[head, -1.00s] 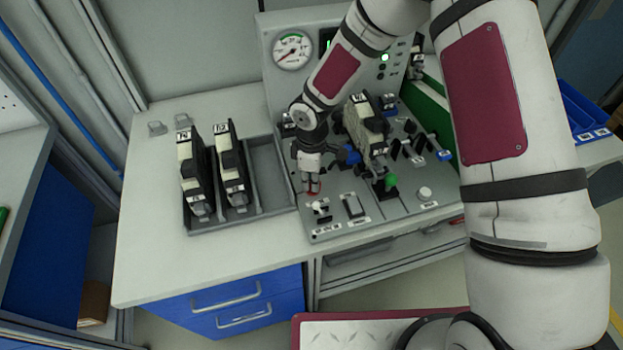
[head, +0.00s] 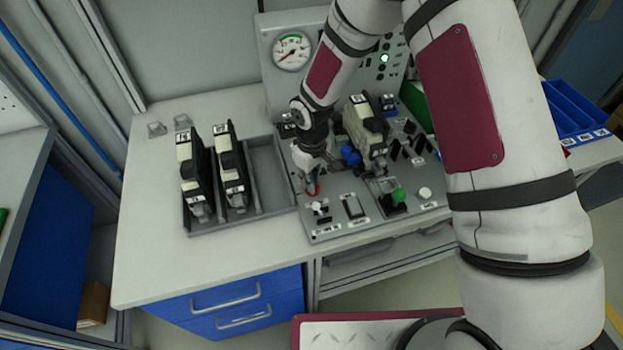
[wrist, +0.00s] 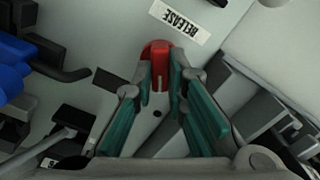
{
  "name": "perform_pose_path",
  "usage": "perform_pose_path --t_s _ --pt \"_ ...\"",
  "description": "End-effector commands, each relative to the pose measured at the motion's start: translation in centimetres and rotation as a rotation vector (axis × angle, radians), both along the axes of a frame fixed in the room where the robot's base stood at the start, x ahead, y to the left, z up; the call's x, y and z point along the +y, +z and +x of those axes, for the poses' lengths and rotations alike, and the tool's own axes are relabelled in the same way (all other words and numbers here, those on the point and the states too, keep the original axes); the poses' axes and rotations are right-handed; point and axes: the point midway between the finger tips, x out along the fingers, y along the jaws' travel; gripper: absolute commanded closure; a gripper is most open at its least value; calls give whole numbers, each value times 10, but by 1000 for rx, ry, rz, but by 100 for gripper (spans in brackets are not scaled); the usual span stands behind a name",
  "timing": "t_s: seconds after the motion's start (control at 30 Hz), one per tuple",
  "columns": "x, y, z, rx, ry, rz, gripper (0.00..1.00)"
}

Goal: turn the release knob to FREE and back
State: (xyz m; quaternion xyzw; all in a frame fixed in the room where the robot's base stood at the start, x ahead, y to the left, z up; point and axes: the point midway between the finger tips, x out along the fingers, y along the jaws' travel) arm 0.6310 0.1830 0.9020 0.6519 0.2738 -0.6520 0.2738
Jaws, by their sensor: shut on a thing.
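The release knob (wrist: 158,58) is red and sits on the grey panel (head: 330,226), beside a label reading RELEASE (wrist: 180,20) in the wrist view. My gripper (wrist: 160,80) is shut on the knob, with one green-padded finger on each side of it. In the head view my gripper (head: 312,182) is at the left part of the panel, and a bit of the red knob (head: 314,191) shows under it. A FREE marking cannot be read in either view.
Two black-and-beige units stand in a grey tray (head: 262,211) to the left. Another such unit (head: 362,128) stands on the panel, right of my gripper, near blue knobs (head: 350,155). A gauge (head: 291,51) is behind.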

Motion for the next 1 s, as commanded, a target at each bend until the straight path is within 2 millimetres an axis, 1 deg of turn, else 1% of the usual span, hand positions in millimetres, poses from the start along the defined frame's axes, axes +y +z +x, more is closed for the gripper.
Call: perform_pose_path --t_s 0.4,0.43,0.5,0.83,0.93,1.0 --pt "0 1 1 -2 -9 1 100" --pt "0 1 1 -2 -9 1 80" --pt "0 1 1 -2 -8 1 67" --pt "0 2 0 -1 -7 1 67" --pt "0 10 1 -2 -8 1 67" --pt "0 20 2 -4 -9 1 67"
